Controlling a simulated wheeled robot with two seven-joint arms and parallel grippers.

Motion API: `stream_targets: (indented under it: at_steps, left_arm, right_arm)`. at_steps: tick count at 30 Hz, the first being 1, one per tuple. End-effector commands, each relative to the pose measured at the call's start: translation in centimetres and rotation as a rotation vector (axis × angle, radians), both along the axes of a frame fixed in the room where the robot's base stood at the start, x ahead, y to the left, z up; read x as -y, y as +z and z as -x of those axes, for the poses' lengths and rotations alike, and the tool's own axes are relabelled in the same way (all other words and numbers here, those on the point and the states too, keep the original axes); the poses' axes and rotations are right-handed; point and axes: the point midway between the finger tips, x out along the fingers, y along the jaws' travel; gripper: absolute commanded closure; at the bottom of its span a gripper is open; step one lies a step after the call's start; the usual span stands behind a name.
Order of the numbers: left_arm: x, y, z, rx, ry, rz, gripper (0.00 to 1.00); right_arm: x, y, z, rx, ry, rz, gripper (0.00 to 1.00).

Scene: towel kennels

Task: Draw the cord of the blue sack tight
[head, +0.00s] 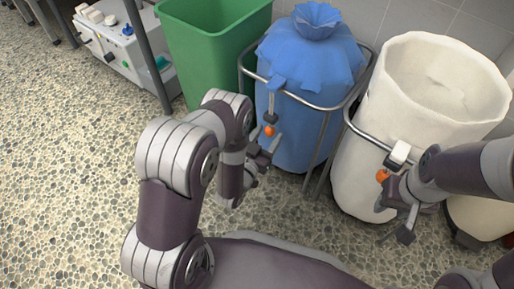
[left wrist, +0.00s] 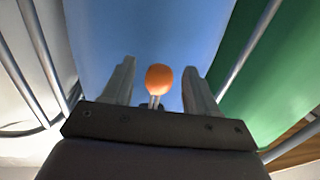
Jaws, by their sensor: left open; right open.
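The blue sack (head: 305,112) hangs in a metal ring frame (head: 338,104), its neck gathered into a ruffled tuft at the top. Its cord hangs down the front and ends in an orange ball (head: 269,131). My left gripper (head: 264,148) is open just below the ball in the head view. In the left wrist view the orange ball (left wrist: 159,78) shows between the two open fingers, with the blue sack (left wrist: 150,32) behind it; I cannot tell whether they touch it. My right gripper (head: 396,222) is open in front of the white sack, near another orange ball (head: 382,175).
An open white sack (head: 405,115) stands in its own ring on the right. A green bin (head: 207,55) stands left of the blue sack. A white appliance (head: 118,45) is at the upper left. The pebbled floor (head: 70,190) at the left is clear.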

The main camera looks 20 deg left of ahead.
Motion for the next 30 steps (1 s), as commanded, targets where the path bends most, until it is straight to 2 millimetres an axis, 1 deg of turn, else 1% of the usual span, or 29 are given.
stream_targets:
  at_steps: [1,6,10,12,15,18,30]
  left_arm:
    - [-0.3,0.6,1.1,-0.007,0.002,0.001,0.41]
    - [-1.1,0.6,5.6,-0.009,0.003,0.001,0.41]
    - [-1.6,0.5,8.3,-0.004,0.003,0.001,0.41]
    - [-1.9,0.3,9.2,-0.003,0.003,0.000,0.41]
    - [-2.0,0.2,10.1,-0.003,0.002,0.000,0.41]
    - [-2.0,0.0,10.5,-0.004,0.000,0.001,0.41]
    - [-2.0,0.0,10.5,-0.004,0.000,0.000,0.41]
  right_arm:
    - [0.0,1.2,0.0,0.000,0.000,0.000,0.57]
    - [0.0,3.5,0.0,0.000,0.000,0.000,0.57]
    - [0.0,4.2,0.0,0.000,0.000,0.000,0.57]
    - [0.0,4.4,0.0,0.000,0.000,0.000,0.57]
    - [0.0,4.6,0.0,0.000,0.000,0.000,0.57]
    - [0.0,4.6,0.0,0.000,0.000,0.000,0.57]
    - [0.0,4.6,0.0,0.000,0.000,0.000,0.57]
